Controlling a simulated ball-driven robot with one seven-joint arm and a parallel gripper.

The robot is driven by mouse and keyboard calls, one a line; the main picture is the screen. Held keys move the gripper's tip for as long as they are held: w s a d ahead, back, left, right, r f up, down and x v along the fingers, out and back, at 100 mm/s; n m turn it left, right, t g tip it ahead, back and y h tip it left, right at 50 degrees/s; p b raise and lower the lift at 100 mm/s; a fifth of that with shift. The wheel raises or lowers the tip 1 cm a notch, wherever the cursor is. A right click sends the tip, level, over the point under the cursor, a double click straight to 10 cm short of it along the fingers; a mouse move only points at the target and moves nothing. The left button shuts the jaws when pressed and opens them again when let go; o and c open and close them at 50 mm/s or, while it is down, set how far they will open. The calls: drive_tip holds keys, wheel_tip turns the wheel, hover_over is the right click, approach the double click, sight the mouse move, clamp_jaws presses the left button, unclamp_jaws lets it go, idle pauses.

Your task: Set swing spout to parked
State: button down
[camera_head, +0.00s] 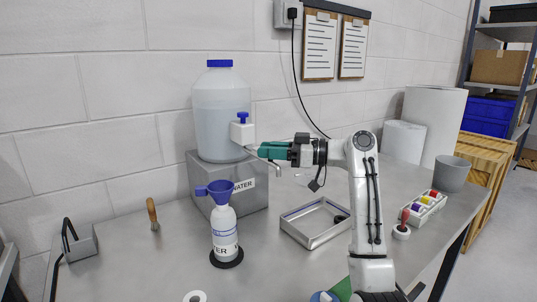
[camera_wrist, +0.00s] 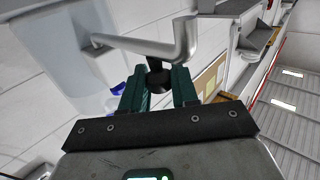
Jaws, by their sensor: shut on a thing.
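The swing spout (camera_head: 262,160) is a bent grey metal tube. It runs from the white valve block (camera_head: 242,134) with a blue knob, on the large water container (camera_head: 220,115), out to the right, and its end turns down. In the wrist view the spout (camera_wrist: 150,45) crosses above my fingers. My gripper (camera_head: 264,150) has teal fingers and reaches the spout from the right. In the wrist view my gripper (camera_wrist: 158,82) is shut on a dark round grip piece at the spout; the exact contact is partly hidden.
The container stands on a grey box (camera_head: 205,190) labelled WATER. A wooden-handled tool (camera_head: 152,214) stands left. The bench front-left is mostly clear.

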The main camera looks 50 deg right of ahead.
drive_tip(key=shift+r, duration=0.4)
drive_tip(key=c, duration=1.2)
unclamp_jaws()
drive_tip(key=shift+d, duration=0.1)
drive_tip(key=shift+o, duration=1.3)
drive_tip(key=shift+f, duration=0.25)
drive_tip(key=b+v, duration=0.1)
drive_tip(key=v, duration=0.9)
drive_tip(key=shift+s+b, duration=0.3)
drive_tip(key=shift+s, duration=0.05)
drive_tip(key=shift+d, duration=0.1)
